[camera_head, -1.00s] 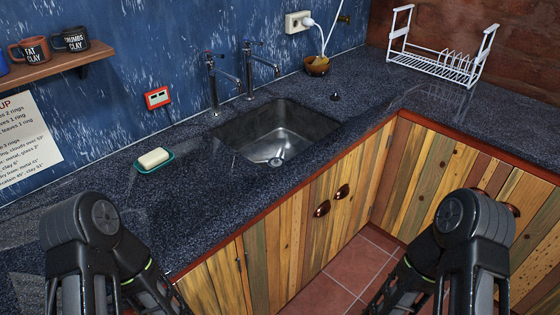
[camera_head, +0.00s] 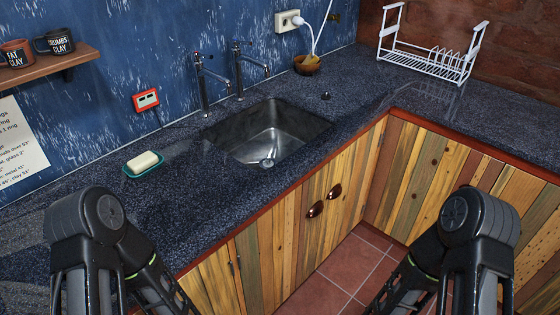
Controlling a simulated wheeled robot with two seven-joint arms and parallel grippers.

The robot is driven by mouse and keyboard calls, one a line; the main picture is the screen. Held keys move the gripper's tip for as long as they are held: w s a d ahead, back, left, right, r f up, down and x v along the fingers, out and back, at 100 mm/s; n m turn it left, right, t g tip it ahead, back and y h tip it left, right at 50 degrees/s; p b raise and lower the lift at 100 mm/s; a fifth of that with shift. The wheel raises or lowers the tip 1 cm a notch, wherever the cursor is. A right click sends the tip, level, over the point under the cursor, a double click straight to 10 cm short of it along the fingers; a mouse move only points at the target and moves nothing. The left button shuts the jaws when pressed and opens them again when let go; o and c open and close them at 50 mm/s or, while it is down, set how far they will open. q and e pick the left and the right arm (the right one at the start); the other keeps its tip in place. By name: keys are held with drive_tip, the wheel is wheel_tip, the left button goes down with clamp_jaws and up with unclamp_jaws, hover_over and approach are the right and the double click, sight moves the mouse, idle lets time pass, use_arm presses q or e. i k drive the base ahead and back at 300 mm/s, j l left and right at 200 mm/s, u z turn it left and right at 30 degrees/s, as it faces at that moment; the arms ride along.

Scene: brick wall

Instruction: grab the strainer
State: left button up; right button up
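A small round metal piece (camera_head: 267,162) sits at the drain in the bottom of the sink (camera_head: 235,148); I cannot tell whether it is a loose strainer or the fixed drain. A small dark round thing (camera_head: 326,96) lies on the counter to the right of the sink; it is too small to tell what it is. No other strainer shows clearly. My two arms come in at the bottom left and bottom right, in front of the counter and cabinets. Neither gripper's fingertips show, and both arms are well apart from the sink.
A soap bar (camera_head: 143,161) on a green dish (camera_head: 149,171) lies left of the sink. Two taps stand behind it. A bowl (camera_head: 307,67) with a pale handled thing and a white dish rack (camera_head: 431,61) stand farther back. The counter (camera_head: 190,200) before the sink is clear.

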sight(268, 163)
drive_tip(key=i+z, duration=0.75)
drive_tip(key=z, duration=0.15)
